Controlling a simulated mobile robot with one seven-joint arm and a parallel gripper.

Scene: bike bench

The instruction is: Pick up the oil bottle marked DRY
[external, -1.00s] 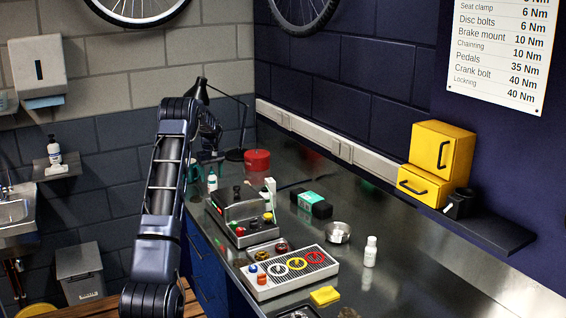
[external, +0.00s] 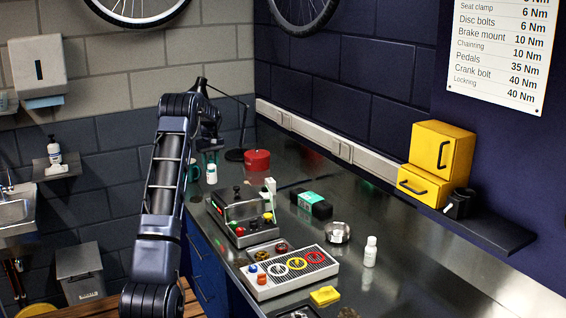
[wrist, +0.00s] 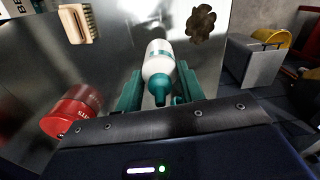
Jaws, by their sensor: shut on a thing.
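A white bottle with a teal cap (wrist: 158,65) sits between the teal fingers of my gripper (wrist: 159,88) in the wrist view. The gripper is shut on it. No marking can be read on the bottle, so I cannot tell whether it says DRY. In the external view the same white bottle (external: 211,174) shows at the far left end of the bench, just below my wrist. My arm hides much of the gripper there. Another white bottle (external: 370,251) stands upright on the right part of the bench, its label too small to read.
A red tin (external: 256,160) stands near the held bottle; it also shows in the wrist view (wrist: 72,112). A brush (wrist: 76,24) and a dark lobed thing (wrist: 201,24) lie farther off. A grey case (external: 240,217) and a button panel (external: 290,270) occupy the bench front.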

